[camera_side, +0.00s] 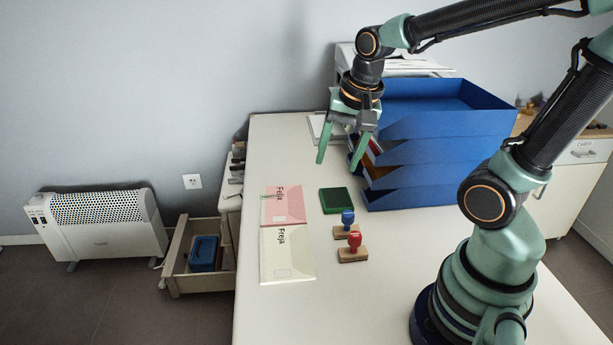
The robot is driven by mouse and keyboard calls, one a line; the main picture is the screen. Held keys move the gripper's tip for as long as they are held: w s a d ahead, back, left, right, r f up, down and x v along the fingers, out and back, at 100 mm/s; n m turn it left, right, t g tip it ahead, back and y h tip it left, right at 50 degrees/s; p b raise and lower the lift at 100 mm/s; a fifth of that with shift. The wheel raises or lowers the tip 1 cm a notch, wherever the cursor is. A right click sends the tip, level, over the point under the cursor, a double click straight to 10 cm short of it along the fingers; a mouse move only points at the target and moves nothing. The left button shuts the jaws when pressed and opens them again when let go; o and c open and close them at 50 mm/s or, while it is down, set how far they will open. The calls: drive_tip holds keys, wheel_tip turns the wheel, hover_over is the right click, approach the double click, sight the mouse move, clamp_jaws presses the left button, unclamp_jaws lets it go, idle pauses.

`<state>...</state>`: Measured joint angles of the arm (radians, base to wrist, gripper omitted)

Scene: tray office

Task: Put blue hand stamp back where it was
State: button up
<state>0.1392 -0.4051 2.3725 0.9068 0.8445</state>
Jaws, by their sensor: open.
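The blue hand stamp (347,218) stands upright on the white desk, with a blue knob on a wooden base. It is just behind the red hand stamp (354,240) and in front of the green ink pad (335,200). My gripper (339,160) is open and empty, fingers pointing down. It is above the desk, behind the ink pad and at the front left of the blue letter trays. The stamps are clear of the gripper.
Blue stacked trays (437,152) with papers inside stand at the back right. A pink Felix envelope (283,212) and a cream Freja envelope (287,262) lie left of the stamps. An open drawer (196,281) holding a blue box (203,254) juts out left of the desk.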

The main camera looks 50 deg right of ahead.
drive_tip(key=s+a+r+n+t, duration=0.1)
drive_tip(key=a+r+n, duration=0.3)
drive_tip(key=n, duration=0.7)
drive_tip(key=shift+s+t, duration=0.35)
drive_tip(key=shift+t, duration=0.45)
drive_tip(key=shift+a, duration=0.1)
